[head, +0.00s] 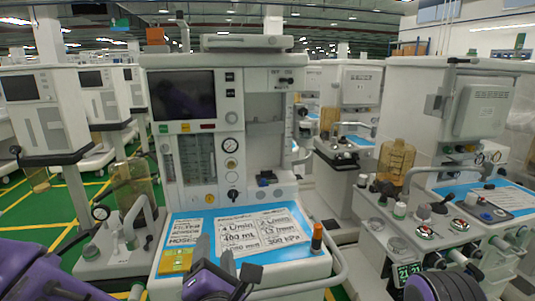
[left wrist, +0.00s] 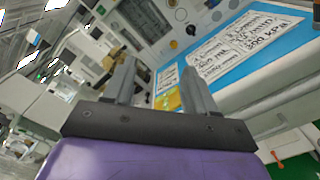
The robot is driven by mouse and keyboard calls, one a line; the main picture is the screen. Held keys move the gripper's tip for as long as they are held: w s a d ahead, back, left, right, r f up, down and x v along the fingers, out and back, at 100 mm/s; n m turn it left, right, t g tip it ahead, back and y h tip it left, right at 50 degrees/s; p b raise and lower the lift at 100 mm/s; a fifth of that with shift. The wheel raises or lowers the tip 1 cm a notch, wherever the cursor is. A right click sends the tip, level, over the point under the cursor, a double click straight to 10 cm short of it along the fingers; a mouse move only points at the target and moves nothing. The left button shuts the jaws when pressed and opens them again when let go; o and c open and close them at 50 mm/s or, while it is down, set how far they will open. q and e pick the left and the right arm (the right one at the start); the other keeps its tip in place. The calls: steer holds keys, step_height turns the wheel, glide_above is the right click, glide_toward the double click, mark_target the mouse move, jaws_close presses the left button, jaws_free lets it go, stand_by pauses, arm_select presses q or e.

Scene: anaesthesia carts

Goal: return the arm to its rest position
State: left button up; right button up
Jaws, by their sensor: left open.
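My left gripper (head: 214,247) is low in the head view, in front of the middle cart's blue work surface. Its two grey fingers point away from me and stand apart with nothing between them. In the left wrist view the same open gripper (left wrist: 156,78) shows at the tilted cart, with the blue surface beyond its right finger. My purple left arm comes in from the lower left of the head view. A purple part of my right arm shows at the lower right edge; the right gripper is out of view.
The middle anaesthesia cart (head: 215,62) stands close ahead. Its blue top (head: 190,224) carries printed sheets (head: 240,236), a yellow note (head: 177,261) and an orange-capped cylinder (head: 317,238). A handrail (head: 340,262) rounds its right front. Another cart (head: 400,95) stands at right. Green floor (head: 22,212) shows at left.

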arm_select(q)
steer(key=s+a+f+m+g+h, duration=0.1)
steer(key=a+f+m+g+h, duration=0.15)
steer(key=f+m, duration=0.75)
steer(key=s+a+f+m+g+h, duration=0.1)
steer(key=s+a+f+m+g, duration=0.15)
steer(key=f+m, duration=0.75)
steer(key=s+a+f+g+y, duration=0.1)
steer(key=s+a+f+g, duration=0.3)
steer(key=s+a+f, duration=0.3)
steer(key=s+a+f+m+g+y, duration=0.1)
steer(key=s+a+f+g, duration=0.4)
steer(key=s+f, duration=1.1)
steer(key=a+y, duration=0.1)
steer(key=a, duration=0.2)
steer(key=shift+a+f, duration=0.2)
steer(key=shift+f, duration=0.2)
steer(key=shift+y, duration=0.25)
